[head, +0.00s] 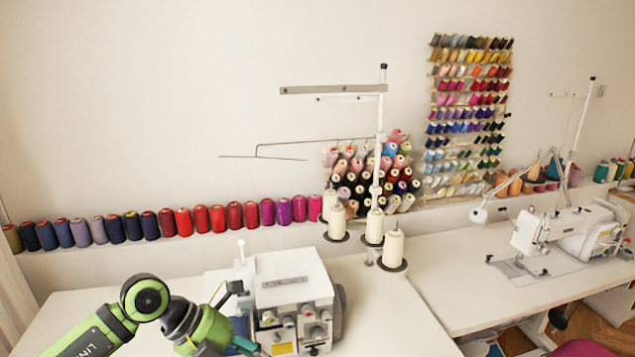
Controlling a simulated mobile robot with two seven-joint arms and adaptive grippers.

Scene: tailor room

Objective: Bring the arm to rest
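My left arm (150,310), green and black, comes in from the lower left and bends down past the front left of the white overlock machine (290,290). Its far end runs off the bottom edge, so I cannot see the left gripper's fingers or whether they hold anything. A small dark teal shape shows between the arm and the machine; I cannot tell what it is. My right arm and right gripper are not in view.
The overlock machine stands on a white table (390,320), with cream thread cones (393,248) behind it. A row of coloured spools (185,222) lines the wall ledge. A white sewing machine (585,232) and lamp (480,214) stand at right. The table right of the overlock is clear.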

